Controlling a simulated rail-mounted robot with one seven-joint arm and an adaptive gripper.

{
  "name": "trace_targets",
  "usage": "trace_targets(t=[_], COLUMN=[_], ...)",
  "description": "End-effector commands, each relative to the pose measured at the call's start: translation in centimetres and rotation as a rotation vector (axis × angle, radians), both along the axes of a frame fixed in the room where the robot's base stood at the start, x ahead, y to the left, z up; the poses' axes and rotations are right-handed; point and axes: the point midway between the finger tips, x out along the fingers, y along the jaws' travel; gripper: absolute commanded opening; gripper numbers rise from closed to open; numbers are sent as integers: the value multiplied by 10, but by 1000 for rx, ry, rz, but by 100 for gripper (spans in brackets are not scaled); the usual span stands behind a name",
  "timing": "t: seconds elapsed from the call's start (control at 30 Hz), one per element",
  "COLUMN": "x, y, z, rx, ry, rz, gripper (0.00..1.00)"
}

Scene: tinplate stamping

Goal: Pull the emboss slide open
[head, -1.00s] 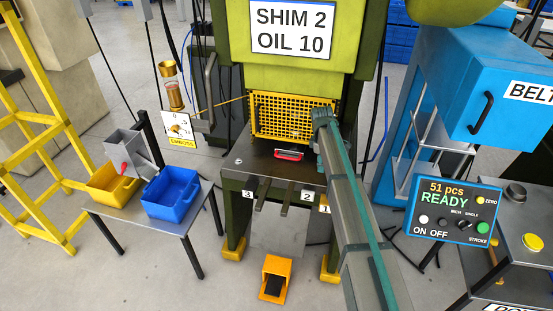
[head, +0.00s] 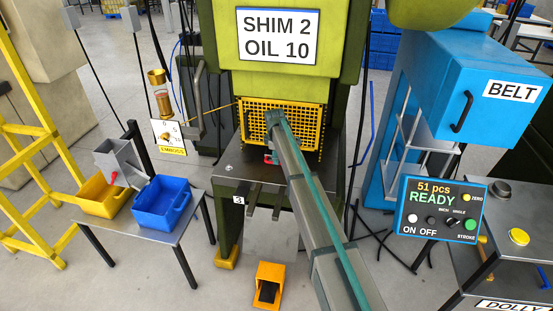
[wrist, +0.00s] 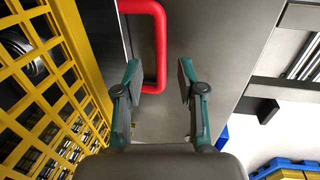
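The red handle (wrist: 161,40) of the slide shows in the wrist view as a U-shaped bar on a dark grey plate. My gripper (wrist: 158,68) is open, and the handle's outer bar appears between its two fingertips, not visibly clamped. In the head view only a small part of the red handle (head: 268,159) shows at the front of the press bed, below the yellow mesh guard (head: 280,118). My arm covers the rest of it and hides the gripper there. An EMBOSS sign (head: 172,151) hangs under a dial left of the press.
The yellow mesh guard also stands close on the left in the wrist view (wrist: 50,80). A side table (head: 165,235) holds a blue bin (head: 161,204) and a yellow bin (head: 103,198). A control panel reading READY (head: 438,210) stands right. An orange foot pedal (head: 269,284) is on the floor.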

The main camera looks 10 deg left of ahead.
Motion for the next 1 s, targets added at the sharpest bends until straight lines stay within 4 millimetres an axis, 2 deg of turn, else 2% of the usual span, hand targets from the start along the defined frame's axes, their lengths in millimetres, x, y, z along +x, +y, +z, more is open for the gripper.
trace_targets(t=[0.2, 0.57, 0.8, 1.0], x=[4, 5, 5, 5], y=[0, 0, 0, 0], z=[-21, -26, -26, -26], rx=[0, 0, 0, 0], ry=[0, -1, -1, -1], rz=[0, 0, 0, 0], gripper=[39, 39, 1, 0])
